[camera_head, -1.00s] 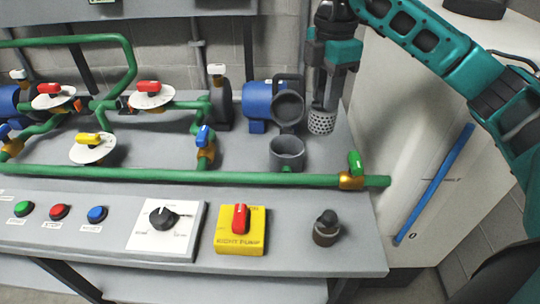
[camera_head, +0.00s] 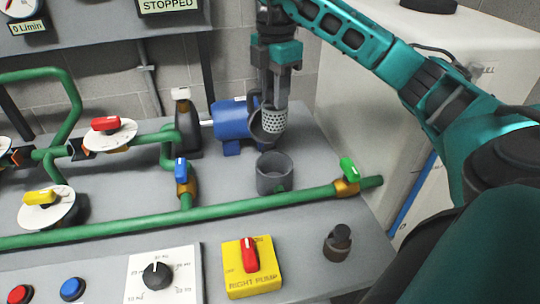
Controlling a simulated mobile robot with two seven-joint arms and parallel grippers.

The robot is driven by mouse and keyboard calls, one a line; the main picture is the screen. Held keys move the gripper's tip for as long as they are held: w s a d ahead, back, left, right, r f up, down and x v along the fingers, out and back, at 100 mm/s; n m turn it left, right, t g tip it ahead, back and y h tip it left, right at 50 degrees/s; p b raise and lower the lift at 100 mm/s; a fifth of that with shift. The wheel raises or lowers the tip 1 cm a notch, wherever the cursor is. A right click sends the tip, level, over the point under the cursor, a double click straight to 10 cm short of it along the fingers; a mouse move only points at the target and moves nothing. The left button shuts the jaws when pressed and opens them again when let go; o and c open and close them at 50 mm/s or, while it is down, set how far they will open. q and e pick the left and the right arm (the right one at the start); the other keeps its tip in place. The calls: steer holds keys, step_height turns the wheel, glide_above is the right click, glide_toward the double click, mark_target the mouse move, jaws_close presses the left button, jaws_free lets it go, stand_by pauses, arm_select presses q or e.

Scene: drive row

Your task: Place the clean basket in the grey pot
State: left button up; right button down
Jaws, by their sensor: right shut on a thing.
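The clean basket (camera_head: 273,121) is a light grey perforated cup. My right gripper (camera_head: 275,98) points down and is shut on it, holding it upright above the bench. My left gripper is not in view.
The blue pump motor (camera_head: 232,120) stands just left of the basket, with a grey round part partly hidden behind it. A green-handled valve (camera_head: 347,171) is on the pipe at the right. A dark knobbed cap (camera_head: 337,243) and the yellow right-pump switch (camera_head: 248,266) are in front.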

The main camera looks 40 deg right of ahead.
mark_target(275, 114)
step_height(275, 114, down, 17)
steer(key=b, duration=0.3)
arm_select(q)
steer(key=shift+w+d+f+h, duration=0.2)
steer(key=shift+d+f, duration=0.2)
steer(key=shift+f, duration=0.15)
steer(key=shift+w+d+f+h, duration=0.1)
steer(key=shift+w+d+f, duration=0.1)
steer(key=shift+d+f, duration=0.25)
arm_select(e)
steer(key=shift+f, duration=0.2)
steer(key=shift+f+b, duration=0.2)
steer(key=shift+b, duration=0.1)
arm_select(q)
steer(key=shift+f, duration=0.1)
arm_select(e)
steer(key=c, duration=1.1)
jaws_free()
step_height(275, 114, up, 12)
steer(key=shift+f+p, duration=0.15)
steer(key=shift+p, duration=1.05)
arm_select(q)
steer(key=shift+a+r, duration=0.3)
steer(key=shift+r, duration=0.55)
arm_select(e)
steer(key=shift+r, duration=0.35)
